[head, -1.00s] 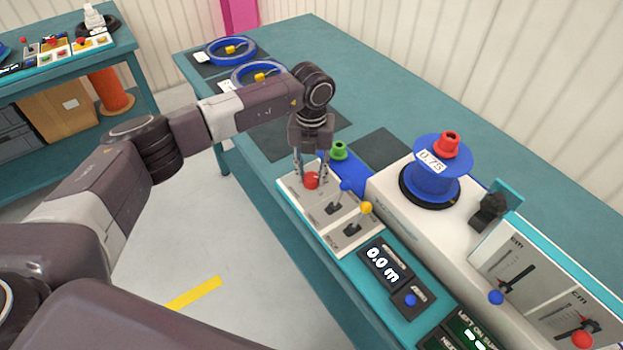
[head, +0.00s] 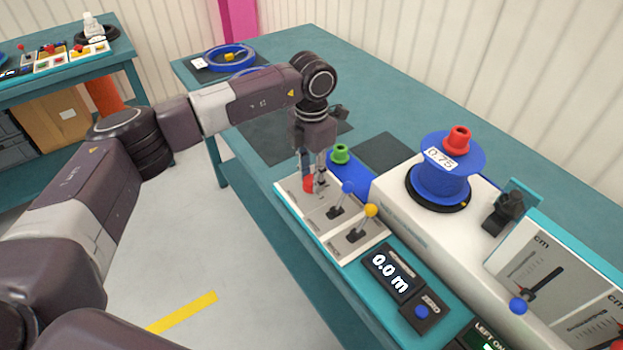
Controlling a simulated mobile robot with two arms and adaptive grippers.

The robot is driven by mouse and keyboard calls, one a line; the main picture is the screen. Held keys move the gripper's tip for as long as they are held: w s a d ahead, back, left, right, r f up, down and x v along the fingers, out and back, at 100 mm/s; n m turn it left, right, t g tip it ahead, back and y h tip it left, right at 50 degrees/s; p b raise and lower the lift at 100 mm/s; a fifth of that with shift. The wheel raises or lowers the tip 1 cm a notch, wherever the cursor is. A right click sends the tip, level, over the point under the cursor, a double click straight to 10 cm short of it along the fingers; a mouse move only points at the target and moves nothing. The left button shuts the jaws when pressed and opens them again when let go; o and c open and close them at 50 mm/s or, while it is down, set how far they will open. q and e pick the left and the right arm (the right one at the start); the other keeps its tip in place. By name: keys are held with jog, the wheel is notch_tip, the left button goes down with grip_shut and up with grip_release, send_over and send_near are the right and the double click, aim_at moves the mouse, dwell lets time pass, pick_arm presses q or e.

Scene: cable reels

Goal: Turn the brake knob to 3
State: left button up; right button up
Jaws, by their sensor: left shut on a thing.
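The red brake knob (head: 308,184) sits at the far end of the light control panel (head: 292,191) on the teal table. My left gripper (head: 314,184) points down over it, with its fingers closed on the knob. The fingers hide part of the knob, and its scale marks are too small to read. My right gripper is not in view.
A green knob (head: 340,153) stands behind. A blue reel (head: 440,181) sits on the white machine (head: 400,223). A display (head: 391,271) reads 0.0 m.

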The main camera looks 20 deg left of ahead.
pick_arm(q)
jog(key=shift+w+r+m, duration=0.1)
jog(key=shift+m, duration=0.2)
jog(key=o, duration=1.1)
notch_tip(320, 180, up, 12)
jog(key=shift+f, duration=0.1)
dwell(0.4)
